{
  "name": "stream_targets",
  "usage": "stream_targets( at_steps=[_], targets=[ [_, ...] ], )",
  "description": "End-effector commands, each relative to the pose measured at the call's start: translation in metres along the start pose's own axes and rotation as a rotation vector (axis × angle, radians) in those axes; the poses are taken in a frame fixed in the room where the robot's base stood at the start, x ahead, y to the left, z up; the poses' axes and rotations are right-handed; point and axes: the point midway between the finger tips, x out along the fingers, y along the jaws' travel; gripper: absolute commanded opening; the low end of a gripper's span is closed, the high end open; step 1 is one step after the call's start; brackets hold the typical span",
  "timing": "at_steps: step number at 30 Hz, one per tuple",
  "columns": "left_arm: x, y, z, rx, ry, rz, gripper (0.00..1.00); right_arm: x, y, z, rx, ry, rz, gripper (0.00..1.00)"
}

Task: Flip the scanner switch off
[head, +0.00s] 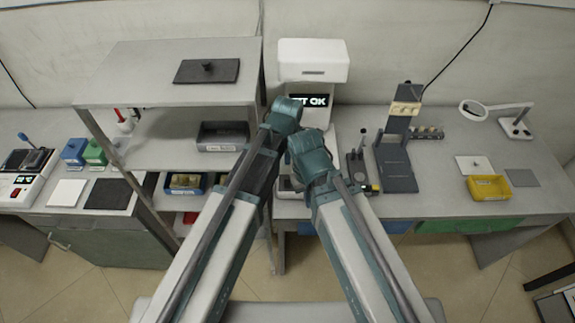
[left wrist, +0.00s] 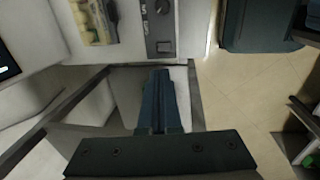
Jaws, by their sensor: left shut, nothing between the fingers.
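A white machine (head: 313,62), which looks like the scanner, stands at the middle of the bench with a lit screen (head: 310,100); the readable part says "T OK". My arms cover its lower part in the head view. My right gripper is hidden behind my arm.
A grey shelf (head: 150,60) stands left of the machine. A dark stand (head: 395,155) and a yellow bin (head: 489,188) are on the right bench. A white device (head: 25,168) with a red switch sits at far left.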

Motion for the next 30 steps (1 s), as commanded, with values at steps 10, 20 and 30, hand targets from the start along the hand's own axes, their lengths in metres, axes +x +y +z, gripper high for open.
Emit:
stream_targets(
  at_steps=[10, 20, 30],
  targets=[
    [0.041, -0.001, 0.000, 0.000, 0.000, 0.000, 0.00, 0.040, -0.004, -0.002, 0.001, 0.000, 0.000, 0.00],
    [0.087, -0.001, 0.000, 0.000, 0.000, 0.000, 0.00, 0.086, -0.008, -0.005, 0.002, 0.000, 0.000, 0.00],
    [0.130, 0.000, 0.000, 0.000, 0.000, 0.000, 0.00, 0.128, -0.012, -0.008, 0.002, 0.000, 0.000, 0.00]
  ],
)
